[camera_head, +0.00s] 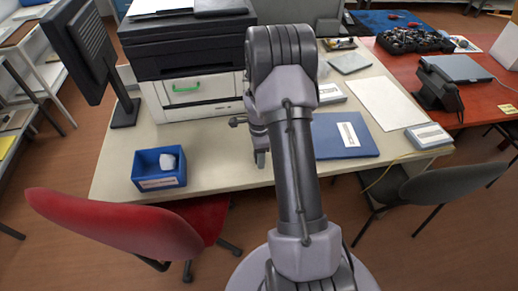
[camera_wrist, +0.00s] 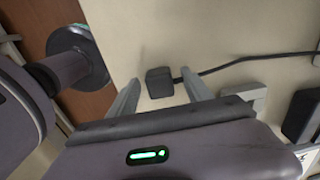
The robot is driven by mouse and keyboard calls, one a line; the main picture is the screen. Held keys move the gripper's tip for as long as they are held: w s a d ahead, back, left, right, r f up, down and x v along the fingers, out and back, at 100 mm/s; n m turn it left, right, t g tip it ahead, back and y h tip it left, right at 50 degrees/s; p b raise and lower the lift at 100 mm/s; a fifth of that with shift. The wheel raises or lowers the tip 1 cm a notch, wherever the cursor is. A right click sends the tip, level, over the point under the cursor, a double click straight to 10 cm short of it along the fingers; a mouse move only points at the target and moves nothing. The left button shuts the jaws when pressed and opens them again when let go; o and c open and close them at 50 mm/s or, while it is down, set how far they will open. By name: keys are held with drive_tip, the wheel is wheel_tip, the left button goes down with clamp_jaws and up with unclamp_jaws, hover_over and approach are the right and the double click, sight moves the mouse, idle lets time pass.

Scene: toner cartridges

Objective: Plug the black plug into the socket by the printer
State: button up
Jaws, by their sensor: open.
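The black plug (camera_wrist: 159,82) is a small dark block on the pale table in the wrist view, with its black cable running off to the right. My gripper (camera_wrist: 160,77) is open, its two grey fingers to either side of the plug; I cannot tell whether they touch it. In the head view my gripper (camera_head: 260,158) points down at the table, and my arm hides the plug. The black printer (camera_head: 185,45) stands at the back left of the table. I cannot make out the socket for certain; a light grey piece (camera_wrist: 248,98) lies right of the fingers in the wrist view.
A blue bin (camera_head: 158,181) with a white item stands front left. A blue folder (camera_head: 345,149) lies right of my arm. A red chair (camera_head: 115,225) and a dark chair (camera_head: 455,178) stand in front.

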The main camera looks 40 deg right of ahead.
drive_tip(key=shift+c, duration=0.2)
clamp_jaws()
drive_tip(key=c, duration=0.9)
unclamp_jaws()
clamp_jaws()
drive_tip(key=shift+r+p, duration=1)
drive_tip(key=shift+r, duration=0.7)
drive_tip(key=shift+r, duration=0.1)
drive_tip(key=shift+r+p, duration=1.2)
drive_tip(key=shift+r, duration=0.75)
